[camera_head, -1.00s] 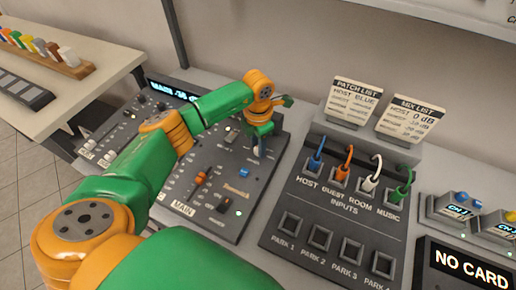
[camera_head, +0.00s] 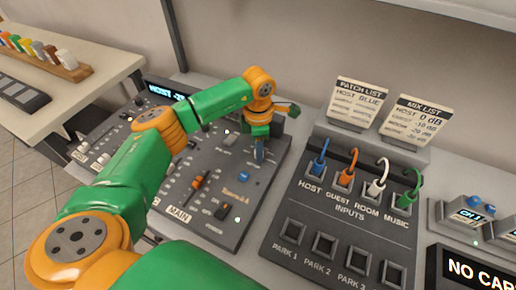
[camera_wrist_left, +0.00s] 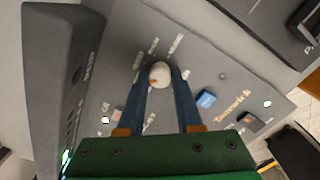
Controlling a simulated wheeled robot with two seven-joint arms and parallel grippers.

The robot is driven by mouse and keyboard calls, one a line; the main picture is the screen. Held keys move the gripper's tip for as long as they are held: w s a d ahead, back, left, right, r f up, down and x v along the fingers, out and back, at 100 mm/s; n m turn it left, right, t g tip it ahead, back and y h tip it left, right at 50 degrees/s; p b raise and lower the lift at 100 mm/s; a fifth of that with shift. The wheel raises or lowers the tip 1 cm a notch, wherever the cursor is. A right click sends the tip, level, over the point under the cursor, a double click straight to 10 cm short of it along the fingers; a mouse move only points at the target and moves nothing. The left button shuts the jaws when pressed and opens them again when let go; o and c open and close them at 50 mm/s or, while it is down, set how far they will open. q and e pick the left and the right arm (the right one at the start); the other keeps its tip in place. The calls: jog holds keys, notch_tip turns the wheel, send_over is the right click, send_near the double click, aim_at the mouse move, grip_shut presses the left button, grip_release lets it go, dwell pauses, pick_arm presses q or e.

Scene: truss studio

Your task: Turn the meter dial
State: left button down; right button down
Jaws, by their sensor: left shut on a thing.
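The meter dial (camera_wrist_left: 159,74) is a round white knob with a small orange mark on the grey mixer console (camera_wrist_left: 120,50), with small white labels around it. My left gripper (camera_wrist_left: 160,84) has its two blue fingers on either side of the dial and is shut on it. In the head view my left gripper (camera_head: 259,150) points down at the back right of the console (camera_head: 215,215), and it hides the dial. The console's lit screen (camera_head: 165,90) reads "HOST" and a number partly hidden by my arm. My right gripper is not in view.
A patch panel (camera_head: 330,225) with coloured cables stands right of the console. Behind it stand the patch list card (camera_head: 355,100) and mix list card (camera_head: 415,118). A blue button (camera_head: 244,176) and an orange fader (camera_head: 197,182) lie near my gripper.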

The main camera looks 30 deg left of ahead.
pick_arm(q)
jog(key=c, duration=0.6)
grip_release()
jog(key=shift+d, duration=0.1)
notch_tip(320, 180, up, 6)
jog(key=shift+w+r+b, duration=0.1)
jog(key=shift+b, duration=0.65)
jog(key=shift+r, duration=0.45)
